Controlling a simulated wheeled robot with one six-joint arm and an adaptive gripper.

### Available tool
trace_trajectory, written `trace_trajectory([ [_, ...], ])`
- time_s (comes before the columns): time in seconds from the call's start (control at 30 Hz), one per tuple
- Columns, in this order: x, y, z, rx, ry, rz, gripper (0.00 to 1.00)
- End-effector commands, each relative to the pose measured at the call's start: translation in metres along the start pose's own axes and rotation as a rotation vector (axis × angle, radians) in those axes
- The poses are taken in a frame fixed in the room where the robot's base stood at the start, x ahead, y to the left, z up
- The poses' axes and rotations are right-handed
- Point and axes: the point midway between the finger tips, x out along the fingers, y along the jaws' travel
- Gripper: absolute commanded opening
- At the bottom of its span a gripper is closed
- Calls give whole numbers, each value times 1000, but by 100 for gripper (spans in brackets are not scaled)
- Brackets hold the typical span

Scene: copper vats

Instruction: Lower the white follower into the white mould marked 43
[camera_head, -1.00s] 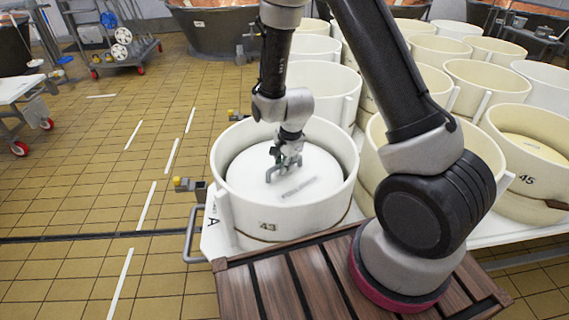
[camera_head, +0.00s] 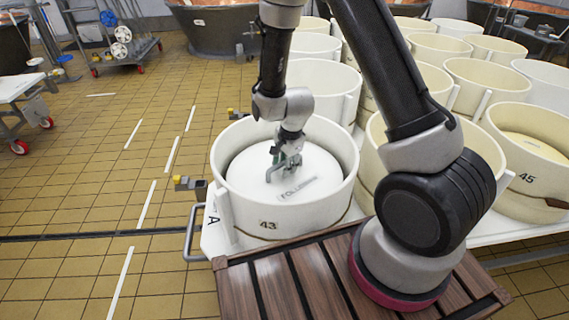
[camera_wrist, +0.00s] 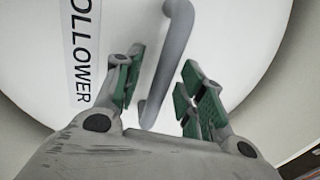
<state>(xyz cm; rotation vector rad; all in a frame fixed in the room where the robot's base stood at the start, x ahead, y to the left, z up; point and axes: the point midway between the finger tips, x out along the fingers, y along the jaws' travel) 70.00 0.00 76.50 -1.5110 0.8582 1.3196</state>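The white mould marked 43 (camera_head: 230,207) stands upright at the front of the white table. The round white follower (camera_head: 244,175) lies inside it, below the rim, with a dark gap showing at the left. Its top carries a FOLLOWER label and a grey bar handle (camera_wrist: 168,60). My gripper (camera_head: 285,162) is over the follower at the handle. In the wrist view my gripper (camera_wrist: 162,92) has its green-padded fingers spread, one on each side of the handle, with gaps between pads and bar. The follower's underside is hidden.
Several cream moulds crowd the right and back, including one marked 45 (camera_head: 527,181). A slatted wooden surface (camera_head: 265,285) is in front. A metal rail (camera_head: 190,230) and a small yellow-tipped fitting (camera_head: 188,184) stick out at the left. The tiled floor there is open.

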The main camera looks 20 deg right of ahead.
Motion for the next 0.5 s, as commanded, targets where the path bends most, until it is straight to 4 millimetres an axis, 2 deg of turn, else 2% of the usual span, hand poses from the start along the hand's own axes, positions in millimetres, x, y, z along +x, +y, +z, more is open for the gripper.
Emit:
trace_trajectory([
  [0.17,-22,-1,0,-2,-1,-4,40],
  [0.5,-94,-2,0,0,1,-7,40],
])
